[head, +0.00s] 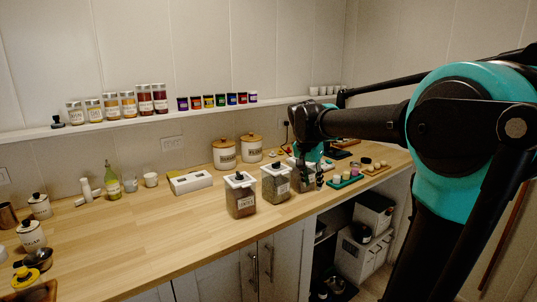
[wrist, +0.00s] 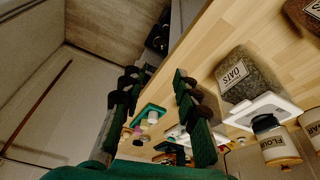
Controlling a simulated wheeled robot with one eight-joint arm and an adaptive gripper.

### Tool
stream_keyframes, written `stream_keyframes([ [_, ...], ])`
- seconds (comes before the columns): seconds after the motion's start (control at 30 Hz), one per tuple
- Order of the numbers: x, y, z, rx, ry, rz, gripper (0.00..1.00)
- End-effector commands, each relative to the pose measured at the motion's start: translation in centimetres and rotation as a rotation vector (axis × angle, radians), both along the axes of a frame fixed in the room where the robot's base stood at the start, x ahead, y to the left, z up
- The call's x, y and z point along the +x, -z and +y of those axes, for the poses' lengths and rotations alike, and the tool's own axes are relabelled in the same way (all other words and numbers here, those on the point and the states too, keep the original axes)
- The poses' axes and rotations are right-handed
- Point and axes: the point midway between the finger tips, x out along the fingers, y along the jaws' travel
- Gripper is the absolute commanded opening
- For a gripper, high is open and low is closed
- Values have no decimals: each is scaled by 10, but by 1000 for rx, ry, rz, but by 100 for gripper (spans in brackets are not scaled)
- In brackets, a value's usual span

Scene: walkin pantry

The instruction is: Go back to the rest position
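My arm reaches in from the right of the head view. My gripper (head: 308,180) hangs down over the wooden counter (head: 150,225), close to the right side of a square glass jar with a white lid (head: 276,186). In the wrist view my gripper (wrist: 157,92) has its two dark green fingers spread apart, with nothing held between them. A jar labelled OATS (wrist: 240,76) lies to the right of the fingers there, apart from them. The fingertips are small and partly dark in the head view.
Another square jar (head: 240,196) stands left of the first. Two canisters (head: 224,154) stand behind. Green trays with small items (head: 345,180) lie right of my gripper. A wall shelf (head: 110,126) holds spice jars. The counter's left middle is clear.

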Motion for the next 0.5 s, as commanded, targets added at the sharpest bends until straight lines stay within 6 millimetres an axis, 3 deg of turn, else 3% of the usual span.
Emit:
stream_keyframes([
  [0.17, -63, 84, -26, 21, -204, 3, 31],
  [0.3, -124, 150, -39, 26, -389, -15, 31],
  [0.4, -164, 187, -43, 19, -498, -33, 31],
  [0.5, -193, 212, -45, 11, -576, -49, 31],
])
